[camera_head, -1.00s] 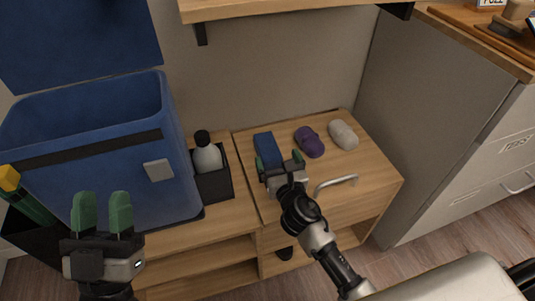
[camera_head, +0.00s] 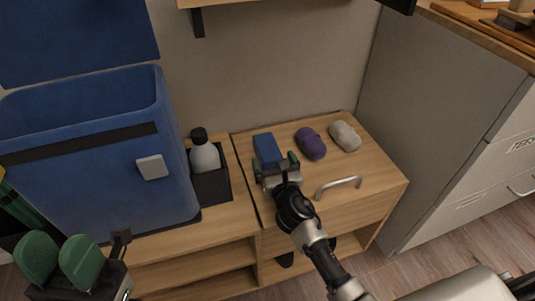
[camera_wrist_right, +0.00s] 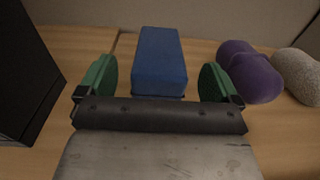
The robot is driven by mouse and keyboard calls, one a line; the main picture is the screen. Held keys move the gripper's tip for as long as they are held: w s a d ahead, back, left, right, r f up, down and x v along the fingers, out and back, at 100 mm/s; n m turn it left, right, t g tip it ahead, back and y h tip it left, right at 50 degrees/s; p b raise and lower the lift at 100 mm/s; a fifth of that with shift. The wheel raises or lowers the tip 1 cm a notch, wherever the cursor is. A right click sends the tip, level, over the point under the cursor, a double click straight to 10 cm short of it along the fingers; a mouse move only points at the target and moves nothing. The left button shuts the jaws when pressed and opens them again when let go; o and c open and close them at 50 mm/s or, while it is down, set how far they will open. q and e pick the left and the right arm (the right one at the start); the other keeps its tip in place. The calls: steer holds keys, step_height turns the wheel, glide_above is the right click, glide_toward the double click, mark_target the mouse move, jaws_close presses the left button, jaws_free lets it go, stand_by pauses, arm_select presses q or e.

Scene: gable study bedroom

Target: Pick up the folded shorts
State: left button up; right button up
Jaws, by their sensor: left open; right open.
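The folded shorts appear as a blue block-like bundle (camera_head: 267,148) on the left part of the wooden cabinet top. In the right wrist view the blue bundle (camera_wrist_right: 159,62) lies straight ahead, between the two green fingers and a little beyond them. My right gripper (camera_head: 277,166) is open at the near end of the bundle; it also shows in the right wrist view (camera_wrist_right: 159,82). Whether a finger touches the bundle I cannot tell. My left gripper (camera_head: 59,262) is open and empty at the lower left, in front of the blue bin.
A purple bundle (camera_head: 312,144) and a grey one (camera_head: 345,136) lie right of the blue one. A metal handle (camera_head: 339,186) stands near the front edge. A black holder (camera_head: 212,186) with a bottle (camera_head: 204,155) and a large blue bin (camera_head: 100,200) stand left. A shelf overhangs behind.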

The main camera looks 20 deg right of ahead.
mark_target(270, 152)
steer(key=w, duration=0.4)
steer(key=shift+b, duration=0.4)
steer(key=c, duration=1)
